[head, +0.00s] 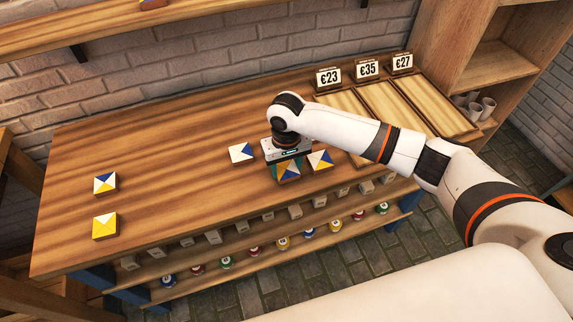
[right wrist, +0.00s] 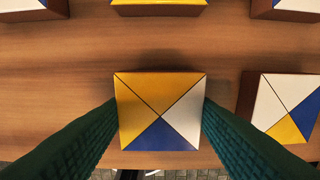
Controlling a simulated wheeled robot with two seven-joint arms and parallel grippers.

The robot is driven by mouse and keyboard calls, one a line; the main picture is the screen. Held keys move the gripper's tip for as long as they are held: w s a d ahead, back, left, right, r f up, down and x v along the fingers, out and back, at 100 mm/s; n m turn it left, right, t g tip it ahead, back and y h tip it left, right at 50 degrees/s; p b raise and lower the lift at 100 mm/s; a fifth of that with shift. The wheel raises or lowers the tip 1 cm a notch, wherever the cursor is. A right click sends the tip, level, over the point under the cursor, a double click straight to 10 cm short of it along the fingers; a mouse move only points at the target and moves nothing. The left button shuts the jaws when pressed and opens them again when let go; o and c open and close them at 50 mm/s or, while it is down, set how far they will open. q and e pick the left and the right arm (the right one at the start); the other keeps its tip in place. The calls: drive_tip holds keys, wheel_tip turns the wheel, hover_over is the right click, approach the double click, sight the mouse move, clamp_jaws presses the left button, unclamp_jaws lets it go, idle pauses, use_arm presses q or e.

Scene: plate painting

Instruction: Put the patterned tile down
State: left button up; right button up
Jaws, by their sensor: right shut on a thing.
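My right gripper (head: 287,170) is over the front middle of the wooden table, shut on a patterned tile (head: 289,173). In the right wrist view the tile (right wrist: 160,110) shows two yellow triangles, one white and one blue, between the green fingers of the gripper (right wrist: 160,104). I cannot tell whether its underside touches the table. A similar tile with white, blue and yellow (head: 320,160) lies just to its right, and in the right wrist view that tile (right wrist: 286,108) is apart from the held one. My left gripper is not in view.
A white-and-blue tile (head: 241,153) lies left of the gripper. Two more tiles, one blue, white and yellow (head: 105,183) and one mostly yellow (head: 105,226), lie at the table's left. Price signs (head: 367,69) stand behind wooden trays (head: 428,108) at right. The table (head: 180,150) is clear at middle left.

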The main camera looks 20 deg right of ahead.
sight(286, 169)
drive_tip(key=shift+f, duration=0.1)
drive_tip(key=o, duration=0.8)
drive_tip(key=shift+o, duration=1.1)
wheel_tip(286, 169, up, 12)
